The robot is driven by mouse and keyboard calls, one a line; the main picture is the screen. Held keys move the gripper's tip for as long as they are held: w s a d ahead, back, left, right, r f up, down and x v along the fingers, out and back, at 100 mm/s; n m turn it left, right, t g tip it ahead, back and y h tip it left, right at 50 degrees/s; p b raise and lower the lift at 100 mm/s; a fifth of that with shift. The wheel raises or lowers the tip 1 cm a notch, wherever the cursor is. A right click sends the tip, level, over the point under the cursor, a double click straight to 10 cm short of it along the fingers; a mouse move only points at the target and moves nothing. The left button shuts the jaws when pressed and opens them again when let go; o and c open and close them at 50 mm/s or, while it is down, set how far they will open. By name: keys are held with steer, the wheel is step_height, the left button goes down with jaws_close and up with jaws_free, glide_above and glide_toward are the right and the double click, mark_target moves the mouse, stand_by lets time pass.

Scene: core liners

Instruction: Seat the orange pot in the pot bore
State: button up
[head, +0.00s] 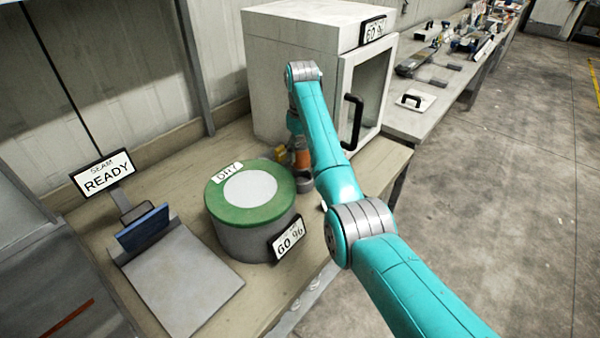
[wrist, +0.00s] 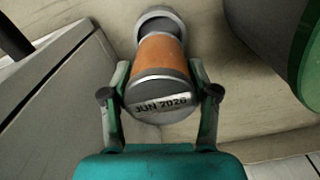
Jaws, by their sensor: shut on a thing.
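The orange pot (wrist: 162,62) is between the two fingers of my gripper (wrist: 160,105) in the wrist view. Its near end is a grey metal cap marked JUN 2026. In the head view the orange pot (head: 302,158) shows beside my arm, close to the white cabinet. A grey round collar (wrist: 158,17) shows at the pot's far end in the wrist view. It may be the pot bore, but I cannot tell whether the pot is inside it or above it. My arm partly hides this spot in the head view.
A green-topped drum (head: 228,205) marked DRY stands close by. The white cabinet (head: 290,50) with a black handle is behind. A grey plate (head: 185,285) and a READY sign (head: 105,172) are at the left.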

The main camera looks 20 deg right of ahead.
mark_target(301, 142)
steer(key=shift+f, duration=3.85)
steer(key=o, duration=1.3)
steer(key=shift+f, duration=0.15)
step_height(301, 142, up, 12)
steer(key=shift+r, duration=0.15)
